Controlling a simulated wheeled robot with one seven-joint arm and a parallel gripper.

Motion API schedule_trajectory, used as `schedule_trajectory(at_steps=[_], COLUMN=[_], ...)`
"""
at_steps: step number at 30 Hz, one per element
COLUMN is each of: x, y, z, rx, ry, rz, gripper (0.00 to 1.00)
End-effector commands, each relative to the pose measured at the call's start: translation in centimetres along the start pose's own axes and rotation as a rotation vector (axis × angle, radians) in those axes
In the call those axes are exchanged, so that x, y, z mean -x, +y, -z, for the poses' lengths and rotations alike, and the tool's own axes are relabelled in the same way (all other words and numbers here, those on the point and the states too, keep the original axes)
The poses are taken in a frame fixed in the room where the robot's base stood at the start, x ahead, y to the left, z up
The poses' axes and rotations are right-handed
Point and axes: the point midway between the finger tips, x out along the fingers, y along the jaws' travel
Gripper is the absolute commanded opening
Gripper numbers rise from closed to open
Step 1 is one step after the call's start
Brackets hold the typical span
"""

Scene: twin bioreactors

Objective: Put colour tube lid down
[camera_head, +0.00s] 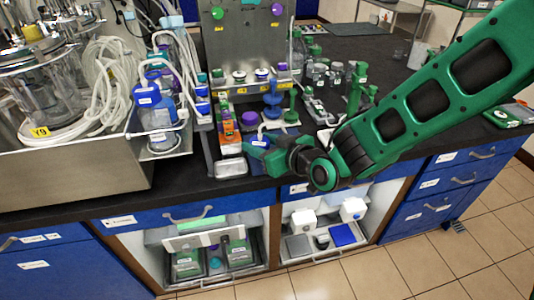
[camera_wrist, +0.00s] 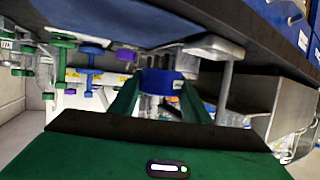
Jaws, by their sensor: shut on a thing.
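My gripper (camera_head: 258,156) is just above the front edge of the dark bench, beside a small metal tray. In the wrist view its two green fingers (camera_wrist: 160,102) close on a blue lid (camera_wrist: 160,82), seen between them. Clear glass shows beyond and below the lid; I cannot tell whether the lid touches it.
A small metal tray (camera_head: 231,168) lies left of my gripper. An orange box (camera_head: 227,128), a blue valve (camera_head: 272,92) and green-capped pieces stand behind. A steel basin (camera_head: 75,160) with coiled tubing fills the left.

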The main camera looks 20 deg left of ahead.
Motion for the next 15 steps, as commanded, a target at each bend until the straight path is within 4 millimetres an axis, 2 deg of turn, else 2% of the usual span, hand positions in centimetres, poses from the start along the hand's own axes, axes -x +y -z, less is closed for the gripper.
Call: schedule_trajectory(at_steps=[2,6,11,15], x=[-0.4,-0.6,-0.9,-1.5], y=[1.1,1.9,2.0,2.0], z=[-0.7,-1.0,-1.9,-3.5], rx=[-0.002,-0.001,0.000,0.000], ry=[-0.002,0.000,-0.001,-0.003], rz=[-0.002,0.001,0.001,0.001], gripper=[0.21,0.21,0.21,0.21])
